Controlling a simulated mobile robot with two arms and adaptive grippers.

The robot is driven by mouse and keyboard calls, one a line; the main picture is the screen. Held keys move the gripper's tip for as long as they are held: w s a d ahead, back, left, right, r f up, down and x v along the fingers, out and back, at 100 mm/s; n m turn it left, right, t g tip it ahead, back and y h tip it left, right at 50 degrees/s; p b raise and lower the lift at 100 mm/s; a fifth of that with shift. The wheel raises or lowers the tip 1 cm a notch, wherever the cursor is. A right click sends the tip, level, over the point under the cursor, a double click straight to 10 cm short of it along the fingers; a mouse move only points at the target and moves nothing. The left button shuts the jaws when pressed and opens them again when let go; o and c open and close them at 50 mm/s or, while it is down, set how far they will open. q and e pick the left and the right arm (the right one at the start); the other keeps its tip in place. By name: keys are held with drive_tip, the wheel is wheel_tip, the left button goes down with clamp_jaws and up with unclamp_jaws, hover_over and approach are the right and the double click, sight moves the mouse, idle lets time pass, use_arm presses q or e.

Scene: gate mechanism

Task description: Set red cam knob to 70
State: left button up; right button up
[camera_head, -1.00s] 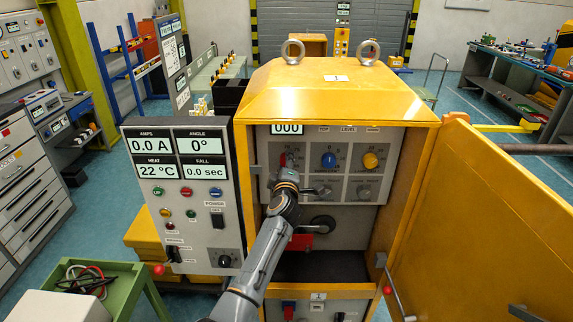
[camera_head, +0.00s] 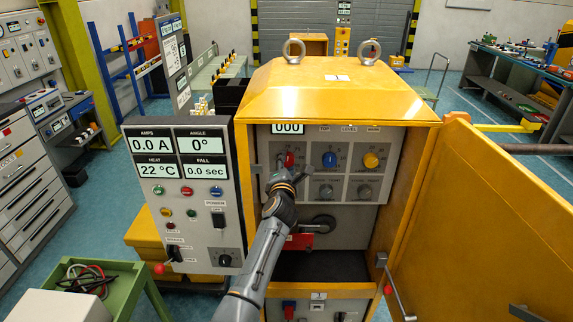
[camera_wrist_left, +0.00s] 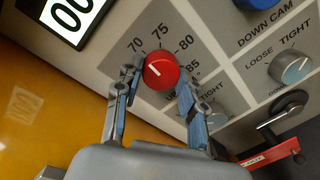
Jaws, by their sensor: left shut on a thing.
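The red cam knob (camera_head: 289,160) is at the upper left of the grey panel inside the yellow cabinet. In the left wrist view the red knob (camera_wrist_left: 161,71) has a white mark on the left part of its face, towards the 70 side of a scale with 70, 75, 80 and 85 around it. My left gripper (camera_wrist_left: 157,78) is shut on the knob, one finger on each side. In the head view my left gripper (camera_head: 281,172) reaches the knob from below and partly covers the panel. My right gripper is not in view.
A blue knob (camera_head: 329,160) and a yellow knob (camera_head: 371,160) sit right of the red one, with grey knobs (camera_head: 326,192) below. The open yellow door (camera_head: 490,220) stands at the right. A display panel (camera_head: 180,200) reading angle 0° stands at the left.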

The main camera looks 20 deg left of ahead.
use_arm(q)
drive_tip(key=shift+n, duration=0.6)
drive_tip(key=o, duration=1.2)
drive_tip(key=shift+s, duration=0.1)
drive_tip(key=v, duration=1.1)
drive_tip(key=shift+s+f, duration=0.1)
drive_tip(key=shift+s, duration=0.3)
